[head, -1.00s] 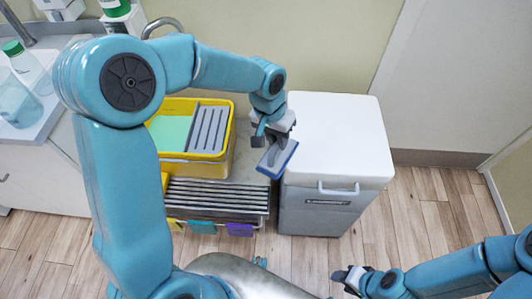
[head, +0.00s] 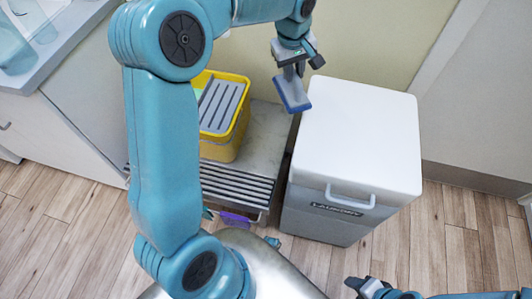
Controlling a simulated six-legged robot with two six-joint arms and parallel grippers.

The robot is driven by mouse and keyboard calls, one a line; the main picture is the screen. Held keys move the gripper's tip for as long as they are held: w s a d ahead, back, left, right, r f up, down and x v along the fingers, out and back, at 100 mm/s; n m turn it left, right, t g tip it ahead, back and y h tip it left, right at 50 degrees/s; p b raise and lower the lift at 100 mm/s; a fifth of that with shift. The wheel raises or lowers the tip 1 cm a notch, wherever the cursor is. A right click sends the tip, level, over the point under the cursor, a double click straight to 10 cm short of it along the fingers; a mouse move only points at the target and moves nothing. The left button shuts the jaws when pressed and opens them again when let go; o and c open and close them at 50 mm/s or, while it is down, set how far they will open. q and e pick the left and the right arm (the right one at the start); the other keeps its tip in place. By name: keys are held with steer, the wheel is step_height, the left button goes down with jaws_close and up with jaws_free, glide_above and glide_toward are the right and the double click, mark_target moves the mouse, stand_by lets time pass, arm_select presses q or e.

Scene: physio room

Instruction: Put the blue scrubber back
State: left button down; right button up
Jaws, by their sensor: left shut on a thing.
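My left gripper (head: 294,68) is shut on the blue scrubber (head: 293,96), a flat block with a grey upper part and a blue lower edge. It holds the scrubber up, tilted, by the back left corner of the white-lidded bin; its exact height is hard to tell. A yellow tub (head: 226,147) stands to the left, with a grey slatted piece (head: 220,103) inside; my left arm hides its left part. My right gripper (head: 362,286) is at the bottom edge, low and away from these things; its jaws are too small to read.
The white and grey laundry bin (head: 357,140) has a clear lid and a front handle. A low bench (head: 262,150) with dark slats in front holds the tub. A counter (head: 62,45) with clear vessels is at the far left. Wooden floor is free at right.

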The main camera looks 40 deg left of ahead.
mark_target(276, 78)
arm_select(q)
steer(key=shift+n, duration=0.9)
steer(key=a+f+b, duration=0.4)
steer(key=a+f, duration=0.1)
steer(key=a, duration=0.1)
steer(key=shift+w+f, duration=0.1)
steer(key=shift+f, duration=0.3)
steer(key=shift+n, duration=0.4)
steer(key=shift+s+a+f+b, duration=0.2)
steer(key=shift+a+f+b, duration=0.35)
steer(key=shift+f+b, duration=3.2)
steer(key=shift+s+a+f+b, duration=0.25)
steer(key=shift+a+f+b, duration=0.65)
steer(key=shift+f, duration=5.45)
steer(key=shift+s+a+f+b, duration=0.25)
steer(key=shift+f+b, duration=2.5)
steer(key=shift+f, duration=2.3)
arm_select(e)
step_height(276, 78, down, 21)
steer(key=shift+w+d, duration=0.25)
steer(key=shift+d, duration=0.1)
steer(key=shift+r, duration=0.1)
arm_select(q)
steer(key=shift+f, duration=0.15)
steer(key=c, duration=1.4)
jaws_free()
steer(key=o, duration=0.4)
